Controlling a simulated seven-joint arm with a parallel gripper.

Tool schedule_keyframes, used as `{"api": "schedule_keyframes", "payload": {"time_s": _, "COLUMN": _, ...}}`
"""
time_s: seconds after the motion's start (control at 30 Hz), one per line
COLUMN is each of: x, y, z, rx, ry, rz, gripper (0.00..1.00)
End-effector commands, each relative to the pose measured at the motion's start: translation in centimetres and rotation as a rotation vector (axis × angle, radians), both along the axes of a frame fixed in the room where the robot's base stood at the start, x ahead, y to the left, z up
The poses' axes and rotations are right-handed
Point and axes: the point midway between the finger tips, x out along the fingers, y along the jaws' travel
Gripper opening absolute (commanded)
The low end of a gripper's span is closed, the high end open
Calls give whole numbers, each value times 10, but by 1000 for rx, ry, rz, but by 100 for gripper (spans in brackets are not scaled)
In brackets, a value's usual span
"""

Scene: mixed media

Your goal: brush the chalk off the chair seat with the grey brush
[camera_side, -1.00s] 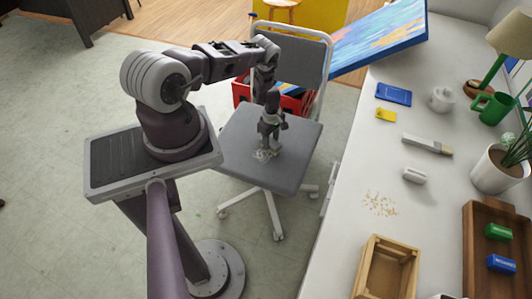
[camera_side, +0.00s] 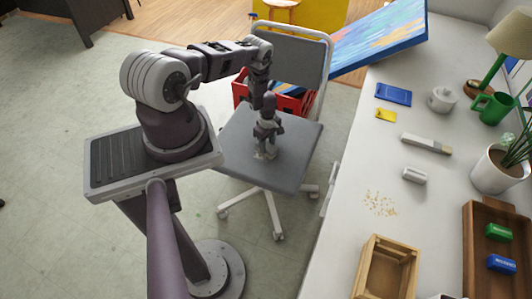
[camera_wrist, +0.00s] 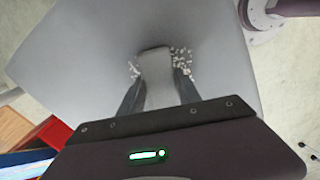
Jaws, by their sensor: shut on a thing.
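The grey chair seat (camera_side: 296,160) stands between my arm and the white table. My gripper (camera_side: 265,140) is low over the front part of the seat and points down. In the wrist view my gripper (camera_wrist: 158,95) is shut on a light grey, flat-ended piece, the grey brush (camera_wrist: 156,68). Its far end is at or close to the seat; contact cannot be told. White chalk crumbs (camera_wrist: 182,62) lie on the seat on both sides of the brush end. In the side view the gripper mostly hides the brush and the chalk.
The chair back (camera_side: 290,60) rises behind the seat, with a red crate (camera_side: 292,103) behind it. The white table (camera_side: 345,220) at right holds a long pale tool (camera_side: 427,144), a small white block (camera_side: 414,175), tan crumbs (camera_side: 380,203) and a wooden box (camera_side: 385,270).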

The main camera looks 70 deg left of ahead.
Motion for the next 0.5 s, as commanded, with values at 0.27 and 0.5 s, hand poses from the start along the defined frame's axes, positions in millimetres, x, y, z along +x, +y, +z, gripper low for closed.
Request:
{"api": "schedule_keyframes", "payload": {"time_s": 0.27, "x": -22, "y": -12, "z": 1, "rx": -3, "ry": 2, "rz": 1, "gripper": 0}}
{"api": "schedule_keyframes", "payload": {"time_s": 0.5, "x": -22, "y": -13, "z": 2, "rx": -1, "ry": 0, "rz": -5, "gripper": 0}}
